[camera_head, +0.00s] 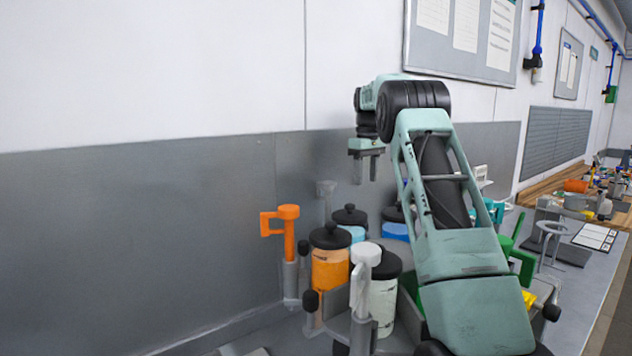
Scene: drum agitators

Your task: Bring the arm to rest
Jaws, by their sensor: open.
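My gripper (366,166) hangs from the end of my bent arm (435,190), fingers pointing down. It is open, and I see nothing between the fingers. It is in the air in front of the grey wall panel, above a cluster of drums. An orange drum (330,268) with a black lid stands below and to the left of it. A white drum (382,300) with a dark lid stands nearer, partly hidden by a white-topped post. Blue drums (395,231) with black lids stand farther back, partly hidden.
An orange handle (288,228) stands upright on a grey holder at the left. A white-topped post (365,270) rises in front. Green parts (522,265) are right of my arm. A ring stand (551,232) and a wooden bench (560,183) with clutter are farther right. The left side is bare wall.

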